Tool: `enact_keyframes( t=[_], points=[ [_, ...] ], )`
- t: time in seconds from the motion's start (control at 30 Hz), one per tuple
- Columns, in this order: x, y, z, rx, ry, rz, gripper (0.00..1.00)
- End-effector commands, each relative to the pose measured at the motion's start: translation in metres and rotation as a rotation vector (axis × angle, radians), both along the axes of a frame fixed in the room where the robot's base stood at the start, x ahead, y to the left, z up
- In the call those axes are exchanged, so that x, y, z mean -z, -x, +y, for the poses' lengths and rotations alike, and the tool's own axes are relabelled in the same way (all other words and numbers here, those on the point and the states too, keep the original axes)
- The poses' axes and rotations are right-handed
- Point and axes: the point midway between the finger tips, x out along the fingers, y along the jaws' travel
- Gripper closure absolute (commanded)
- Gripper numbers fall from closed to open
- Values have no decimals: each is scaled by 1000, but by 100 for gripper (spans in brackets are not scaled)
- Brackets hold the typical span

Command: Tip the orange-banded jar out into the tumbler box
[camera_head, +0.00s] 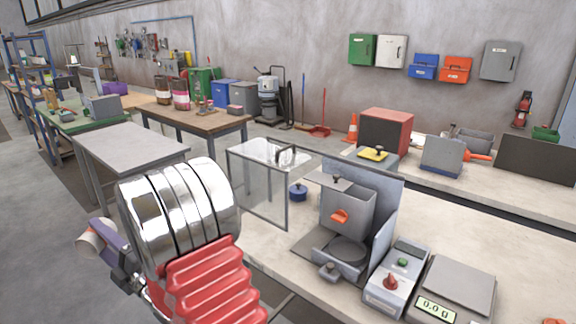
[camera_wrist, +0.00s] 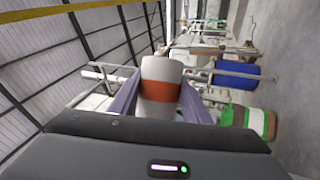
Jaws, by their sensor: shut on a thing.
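The orange-banded jar (camera_wrist: 160,72) is white with a broad orange band. It stands between my two grey-purple fingers in the wrist view, and my gripper (camera_wrist: 158,100) is shut on it. In the head view the pale jar (camera_head: 88,243) shows at the lower left, partly behind my gripper (camera_head: 103,236), out over the floor and well left of the bench. Its contents are hidden. A clear-walled box (camera_head: 256,188) with a dark handle stands on the bench's left end, apart from the jar; I take it for the tumbler box, but no label shows.
Right of the clear box are a blue lidded pot (camera_head: 298,192), a grey machine (camera_head: 345,215) with an orange knob, a control box (camera_head: 396,280) with a red knob, and a scale (camera_head: 455,285). A bare grey table (camera_head: 130,145) stands at left. Open floor lies below my gripper.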

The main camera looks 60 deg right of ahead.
Motion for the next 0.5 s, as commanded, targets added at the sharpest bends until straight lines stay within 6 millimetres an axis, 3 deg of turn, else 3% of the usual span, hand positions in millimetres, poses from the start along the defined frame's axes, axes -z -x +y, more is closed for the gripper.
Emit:
enact_keyframes(
  t=[0.1,0.5],
  points=[
    [-16,5,-50,106,-33,11,92],
    [-58,45,-207,475,-130,31,92]
  ],
)
